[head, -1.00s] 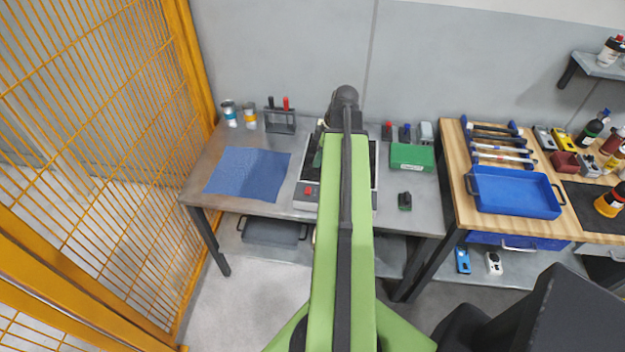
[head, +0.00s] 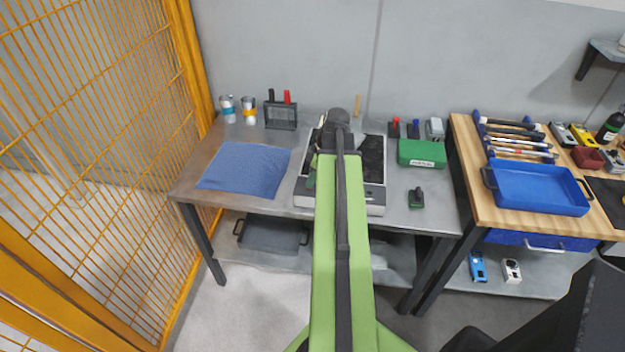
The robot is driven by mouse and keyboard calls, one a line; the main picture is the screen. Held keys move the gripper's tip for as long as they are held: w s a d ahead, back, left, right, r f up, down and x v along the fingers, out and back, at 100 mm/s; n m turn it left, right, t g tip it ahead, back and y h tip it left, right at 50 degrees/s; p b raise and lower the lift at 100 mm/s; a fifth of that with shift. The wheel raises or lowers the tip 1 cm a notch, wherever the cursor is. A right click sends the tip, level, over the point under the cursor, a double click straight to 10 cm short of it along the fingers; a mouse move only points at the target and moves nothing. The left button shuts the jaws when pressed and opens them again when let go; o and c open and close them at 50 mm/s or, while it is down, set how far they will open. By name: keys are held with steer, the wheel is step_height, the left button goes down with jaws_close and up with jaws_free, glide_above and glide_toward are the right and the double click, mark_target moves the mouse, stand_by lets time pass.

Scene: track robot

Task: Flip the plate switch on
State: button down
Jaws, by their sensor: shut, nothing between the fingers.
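The plate (head: 371,160) is a flat device with a black top and a pale grey front panel (head: 375,197). It sits on the grey metal table, behind my arm. My green arm crosses the middle of the plate and its front panel. No switch shows on the visible parts of the panel, and the middle of the panel is hidden by the arm. The dark end joint of my arm is over the back of the plate.
A blue cloth (head: 245,169) lies left of the plate. A green box (head: 421,153) and a small dark green item (head: 416,197) are to its right. Cans (head: 249,110) and a rack (head: 281,115) stand at the back left. A yellow mesh fence (head: 90,130) borders the left.

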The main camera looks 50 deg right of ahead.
steer(key=shift+f+b, duration=0.25)
steer(key=shift+b, duration=0.05)
steer(key=shift+s+a+r, duration=0.1)
steer(key=shift+w+d+r+p, duration=0.25)
steer(key=shift+w+d, duration=0.2)
steer(key=shift+d, duration=0.25)
